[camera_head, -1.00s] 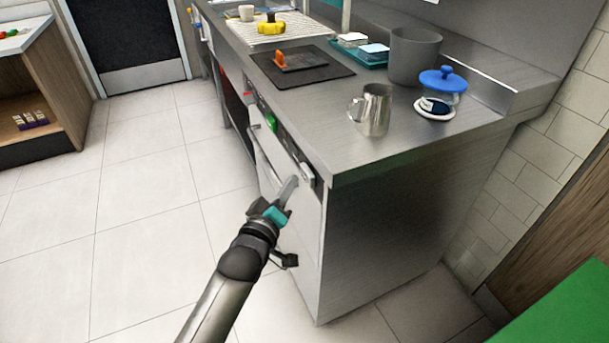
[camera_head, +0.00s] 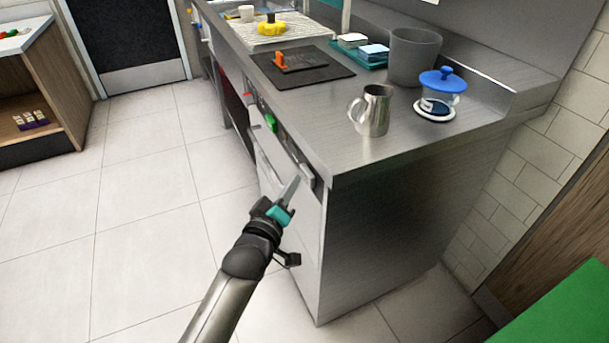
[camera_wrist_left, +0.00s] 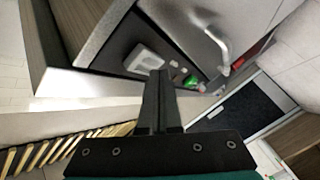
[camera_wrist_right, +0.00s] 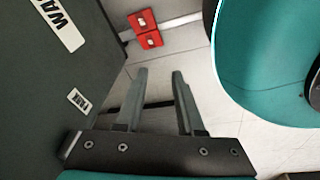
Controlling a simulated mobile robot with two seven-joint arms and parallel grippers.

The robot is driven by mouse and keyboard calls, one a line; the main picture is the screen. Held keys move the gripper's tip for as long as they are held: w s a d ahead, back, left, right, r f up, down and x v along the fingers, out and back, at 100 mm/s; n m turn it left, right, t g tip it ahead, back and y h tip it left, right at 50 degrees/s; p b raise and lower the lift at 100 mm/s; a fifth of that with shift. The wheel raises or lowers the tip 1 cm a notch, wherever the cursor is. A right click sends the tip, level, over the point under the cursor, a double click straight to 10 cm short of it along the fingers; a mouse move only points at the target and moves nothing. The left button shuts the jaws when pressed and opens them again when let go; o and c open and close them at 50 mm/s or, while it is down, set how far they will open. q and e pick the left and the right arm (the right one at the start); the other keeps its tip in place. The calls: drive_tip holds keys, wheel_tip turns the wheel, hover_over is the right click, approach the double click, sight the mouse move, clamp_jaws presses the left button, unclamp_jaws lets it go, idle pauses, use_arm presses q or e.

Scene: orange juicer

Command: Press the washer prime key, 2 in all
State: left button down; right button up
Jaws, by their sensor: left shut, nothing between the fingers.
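The washer (camera_head: 290,219) is built in under the steel counter, with a dark control strip (camera_head: 287,147) along its top front edge. The strip carries a green key (camera_head: 270,122) and a pale block (camera_head: 306,171) at its near end. In the left wrist view the pale block (camera_wrist_left: 144,59) and green key (camera_wrist_left: 191,81) also show. I cannot read which key is the prime key. My left gripper (camera_head: 295,180) is shut and empty, its tips close to the strip near the pale block; contact is unclear. My right gripper (camera_wrist_right: 159,71) is open and empty, away from the washer.
On the counter stand a steel pitcher (camera_head: 375,110), a blue-lidded glass jar (camera_head: 441,96), a grey bin (camera_head: 414,56) and a dark mat (camera_head: 325,77). A green surface (camera_head: 560,312) is at the lower right. The tiled floor (camera_head: 150,230) on the left is clear.

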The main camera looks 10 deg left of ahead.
use_arm(q)
drive_tip(key=shift+w+d, duration=0.35)
drive_tip(key=shift+d, duration=0.15)
idle(0.8)
drive_tip(key=shift+s+a+p, duration=0.55)
drive_tip(key=shift+a+p, duration=0.05)
drive_tip(key=shift+a, duration=0.15)
drive_tip(key=s+a, duration=0.1)
drive_tip(key=s+a+p, duration=0.1)
drive_tip(key=a+p, duration=0.1)
drive_tip(key=a, duration=0.1)
drive_tip(key=shift+s+a, duration=0.1)
drive_tip(key=shift+s, duration=0.3)
idle(2.6)
